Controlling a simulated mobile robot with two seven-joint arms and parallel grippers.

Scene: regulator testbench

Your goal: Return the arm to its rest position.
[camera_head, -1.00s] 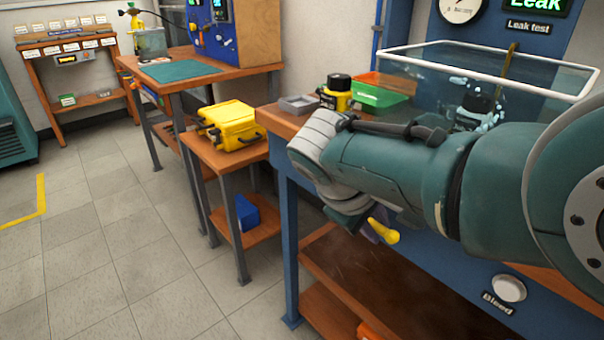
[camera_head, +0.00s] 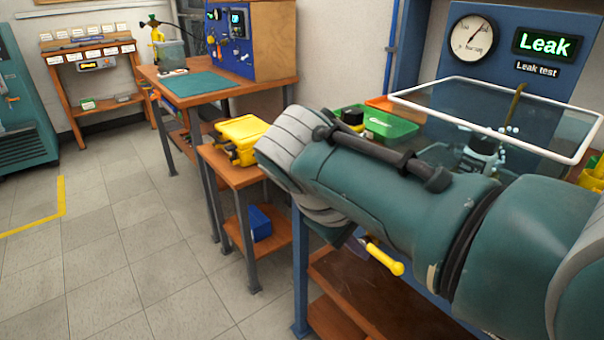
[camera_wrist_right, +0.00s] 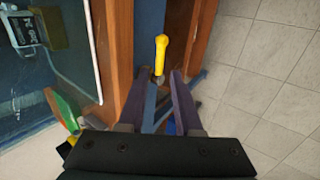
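My right arm (camera_head: 395,190) reaches across the head view from the lower right, and its teal and grey wrist end hangs over the front left of the leak test bench. My right gripper (camera_wrist_right: 157,88) shows in the right wrist view with its two dark purple fingers apart and nothing held between them. In the head view the gripper is mostly hidden behind the arm. A yellow-handled lever (camera_head: 385,259) shows just below the forearm. In the right wrist view the lever's yellow handle (camera_wrist_right: 161,50) lies just beyond the fingertips. My left gripper is out of view.
The water tank (camera_head: 540,115) stands behind my arm, below a lit "Leak" sign (camera_head: 543,44) and a gauge (camera_head: 474,38). A green bin (camera_head: 388,125) is close behind the forearm. A yellow case (camera_head: 240,135) sits on a small table to the left. The floor at left is clear.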

